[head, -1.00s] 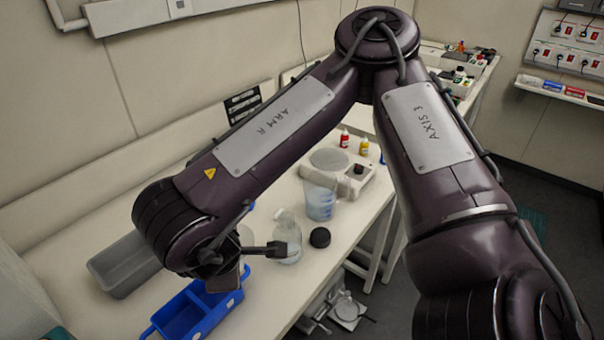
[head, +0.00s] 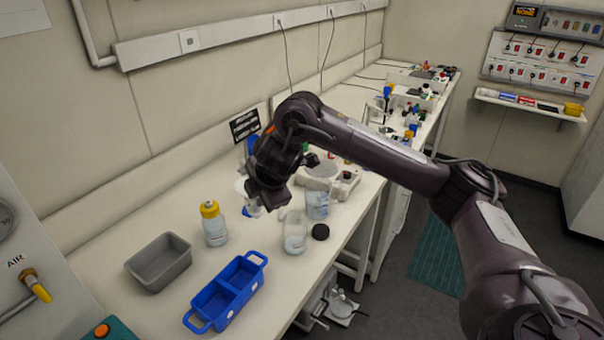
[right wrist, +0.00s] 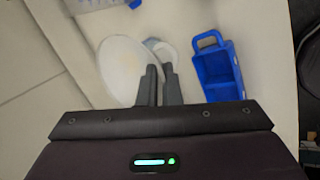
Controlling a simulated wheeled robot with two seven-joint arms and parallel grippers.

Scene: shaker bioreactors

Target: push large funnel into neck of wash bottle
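The clear wash bottle (head: 295,235) stands upright and uncapped near the front edge of the bench. A pale, wide-mouthed piece that looks like the large funnel (head: 243,188) shows beside my right gripper (head: 270,198), partly hidden by it. In the right wrist view it seems to be the large pale disc (right wrist: 122,68), left of my right fingers (right wrist: 160,68). The fingers are close together with a thin gap. I cannot tell whether they grip the funnel's edge. The gripper is above the bench, behind and left of the bottle. My left gripper is not in view.
A yellow-capped bottle (head: 213,224), grey tub (head: 160,272) and blue carrier (head: 203,303) stand left. A balance-like device (head: 343,182) is behind. Bench between carrier and tub is clear.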

